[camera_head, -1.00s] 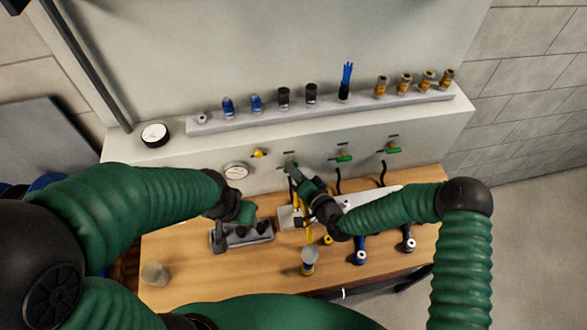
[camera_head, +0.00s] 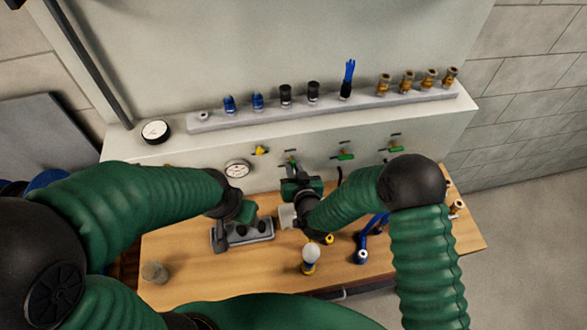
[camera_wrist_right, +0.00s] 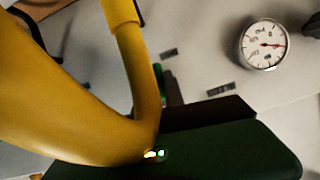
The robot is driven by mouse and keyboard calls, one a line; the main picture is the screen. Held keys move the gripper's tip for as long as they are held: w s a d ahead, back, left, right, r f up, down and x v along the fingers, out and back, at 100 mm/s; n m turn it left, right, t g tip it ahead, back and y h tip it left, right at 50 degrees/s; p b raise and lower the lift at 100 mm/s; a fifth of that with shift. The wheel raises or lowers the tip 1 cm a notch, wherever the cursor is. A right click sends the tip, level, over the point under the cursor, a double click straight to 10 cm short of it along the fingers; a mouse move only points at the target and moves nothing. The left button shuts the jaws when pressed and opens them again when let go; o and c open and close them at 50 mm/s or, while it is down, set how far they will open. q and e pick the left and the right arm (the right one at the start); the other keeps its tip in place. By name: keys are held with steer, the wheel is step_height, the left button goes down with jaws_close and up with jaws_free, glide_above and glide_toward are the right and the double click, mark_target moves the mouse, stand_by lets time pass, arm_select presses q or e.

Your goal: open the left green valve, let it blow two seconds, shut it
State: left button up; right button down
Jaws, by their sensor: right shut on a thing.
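The left green valve (camera_head: 291,160) is on the bench's pale front panel, right of a yellow valve (camera_head: 260,150). My right gripper (camera_head: 293,171) is just below it and appears shut on its handle. The contact is mostly hidden by the gripper. In the right wrist view a bit of green (camera_wrist_right: 160,80) shows behind a large yellow tube (camera_wrist_right: 143,70) close to the camera. I cannot tell the valve's open or shut position. My left gripper (camera_head: 240,212) is above a grey holder (camera_head: 228,240); its jaws are not clear.
Two more green valves (camera_head: 343,156) (camera_head: 390,148) are to the right. A gauge (camera_head: 237,168) is left of the valves and also shows in the right wrist view (camera_wrist_right: 263,44). Fittings stand on a ledge (camera_head: 320,108). Blue-handled tools and a pale-topped brush (camera_head: 310,258) are on the wooden bench.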

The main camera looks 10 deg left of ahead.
steer(key=shift+s+f+n+h, duration=0.2)
steer(key=shift+f+n+h, duration=0.1)
steer(key=shift+f, duration=0.05)
stand_by(0.3)
steer(key=c, duration=1.6)
jaws_free()
steer(key=shift+c, duration=0.2)
steer(key=shift+o, duration=0.9)
steer(key=shift+w, duration=0.1)
steer(key=shift+w+r, duration=0.1)
steer(key=shift+r, duration=0.05)
steer(key=v, duration=1.6)
steer(key=shift+s, duration=0.35)
